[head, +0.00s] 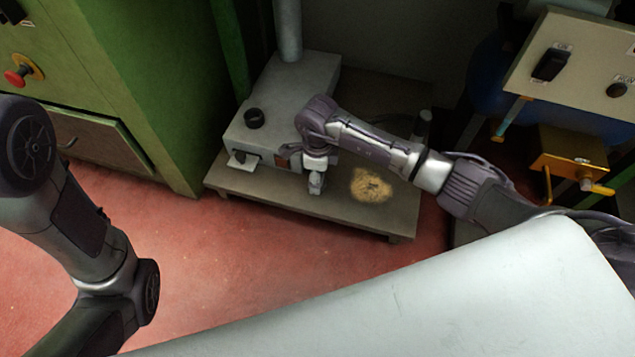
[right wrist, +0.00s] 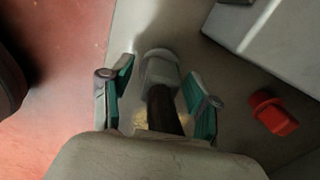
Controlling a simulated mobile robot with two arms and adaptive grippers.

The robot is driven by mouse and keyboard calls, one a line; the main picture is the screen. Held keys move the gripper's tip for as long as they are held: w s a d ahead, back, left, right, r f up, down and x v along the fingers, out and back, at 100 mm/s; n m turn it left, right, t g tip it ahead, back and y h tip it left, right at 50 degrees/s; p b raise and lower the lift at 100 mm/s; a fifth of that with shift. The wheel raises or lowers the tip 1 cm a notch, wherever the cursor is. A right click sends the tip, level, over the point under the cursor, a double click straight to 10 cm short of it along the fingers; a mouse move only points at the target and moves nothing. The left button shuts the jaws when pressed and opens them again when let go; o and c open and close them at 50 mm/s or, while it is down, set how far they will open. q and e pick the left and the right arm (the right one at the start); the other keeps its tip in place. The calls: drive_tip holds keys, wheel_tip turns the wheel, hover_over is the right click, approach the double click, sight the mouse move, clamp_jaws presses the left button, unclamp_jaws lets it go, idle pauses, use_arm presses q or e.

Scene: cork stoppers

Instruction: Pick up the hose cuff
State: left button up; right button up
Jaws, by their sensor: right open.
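A grey cuff (right wrist: 160,72) on the end of a dark hose (right wrist: 162,112) lies on the low bench (right wrist: 118,78) in the right wrist view. I take it to be the hose cuff. My right gripper (right wrist: 157,84) is open, with its green-padded fingers on either side of the cuff and hose. Gaps show between the pads and the cuff. In the head view my right gripper (head: 316,184) points down at the bench, beside the grey machine; the cuff is hard to make out there. My left gripper is out of the picture.
The grey machine (head: 285,85) carries a black ring (head: 254,118) on top. A cork-coloured pile (head: 372,187) lies on the bench (head: 340,212) to the right of my gripper. A green cabinet (head: 150,75) stands left.

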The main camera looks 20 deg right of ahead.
clamp_jaws()
drive_tip(key=shift+r, duration=0.1)
